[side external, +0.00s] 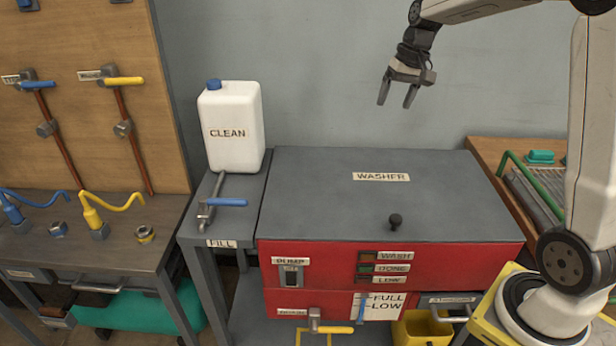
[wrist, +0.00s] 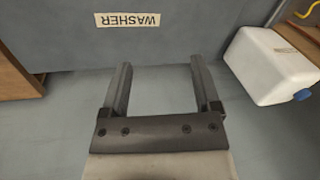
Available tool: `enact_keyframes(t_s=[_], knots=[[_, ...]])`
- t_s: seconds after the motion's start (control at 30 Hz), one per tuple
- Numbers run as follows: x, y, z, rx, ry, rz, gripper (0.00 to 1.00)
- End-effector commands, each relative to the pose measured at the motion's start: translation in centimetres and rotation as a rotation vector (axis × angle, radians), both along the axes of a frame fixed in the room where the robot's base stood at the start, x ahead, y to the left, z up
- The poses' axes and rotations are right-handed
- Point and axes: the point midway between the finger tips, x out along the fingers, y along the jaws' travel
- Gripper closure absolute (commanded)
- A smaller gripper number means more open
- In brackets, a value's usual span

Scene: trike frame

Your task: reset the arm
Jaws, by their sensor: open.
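My gripper (side external: 398,95) hangs in the air above the back of the washer, clear of everything. Its two fingers are spread and nothing is between them. In the wrist view my gripper (wrist: 160,85) also shows as open and empty. The washer (side external: 330,200) has a grey lid with a black knob and a red front; the lid is down. The washer's lid also fills the top of the wrist view (wrist: 200,40), with its label upside down.
A white CLEAN jug (side external: 232,150) with a blue cap stands left of the washer, beside a blue-handled valve (side external: 225,202). A bench (side external: 90,250) with hoses is at the left. A rack (side external: 535,185) stands on a wooden table at the right. The air around my gripper is free.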

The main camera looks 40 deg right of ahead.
Motion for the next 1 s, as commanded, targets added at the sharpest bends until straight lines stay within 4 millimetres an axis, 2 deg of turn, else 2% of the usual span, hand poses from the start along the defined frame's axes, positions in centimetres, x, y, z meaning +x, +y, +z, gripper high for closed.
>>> enact_keyframes(t_s=[0.27, 0.6, 0.8, 1.0], knots=[[-2.0, 5.7, -4.7, -0.081, -0.008, 0.117, 0.2], [-7.1, 12.4, -10.5, -0.181, -0.051, 0.307, 0.2], [-10.8, 15.4, -13.2, -0.224, -0.087, 0.422, 0.2], [-13.2, 16.9, -14.6, -0.243, -0.114, 0.494, 0.2]])
